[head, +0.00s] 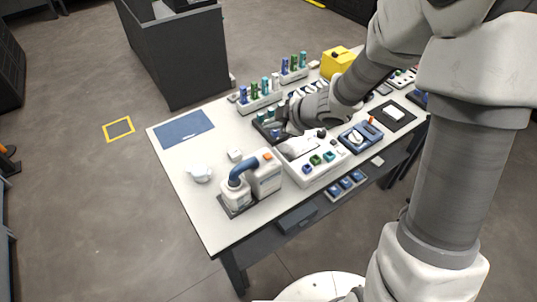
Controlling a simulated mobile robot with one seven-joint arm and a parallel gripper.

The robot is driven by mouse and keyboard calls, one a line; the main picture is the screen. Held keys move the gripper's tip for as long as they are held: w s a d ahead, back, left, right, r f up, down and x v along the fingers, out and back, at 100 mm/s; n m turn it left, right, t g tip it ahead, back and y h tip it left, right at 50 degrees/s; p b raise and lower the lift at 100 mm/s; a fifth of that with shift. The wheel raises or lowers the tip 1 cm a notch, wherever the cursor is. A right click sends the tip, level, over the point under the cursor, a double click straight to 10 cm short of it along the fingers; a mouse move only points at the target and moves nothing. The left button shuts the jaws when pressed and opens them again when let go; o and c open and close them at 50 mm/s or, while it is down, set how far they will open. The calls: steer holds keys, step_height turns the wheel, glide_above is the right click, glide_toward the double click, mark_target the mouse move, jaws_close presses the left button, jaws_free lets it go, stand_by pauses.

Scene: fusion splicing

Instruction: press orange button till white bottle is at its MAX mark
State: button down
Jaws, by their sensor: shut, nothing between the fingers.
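The orange button (268,156) sits on top of a white dispenser box (266,174) near the table's front left. A blue curved tube (241,167) runs from the dispenser to the white bottle (235,193), which stands on a dark base. The bottle's MAX mark and liquid level are too small to make out. My gripper (283,134) is shut and empty, over the middle of the table, to the upper right of the orange button and apart from it. Its fingertips are small and hard to see.
A white teapot-like vessel (200,174) and a small white block (235,155) are left of the dispenser. A white device with coloured buttons (312,168) is right of it. Racks of coloured vials (262,98) line the back. A blue mat (184,130) lies bare at left.

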steer(key=b, duration=0.9)
glide_above(271, 159)
step_height(271, 159, down, 9)
steer(key=shift+r, duration=0.1)
stand_by(1.7)
steer(key=shift+f, duration=0.4)
steer(key=shift+f+b, duration=0.5)
stand_by(0.5)
stand_by(0.4)
steer(key=shift+r+p, duration=0.95)
steer(key=shift+p, duration=0.1)
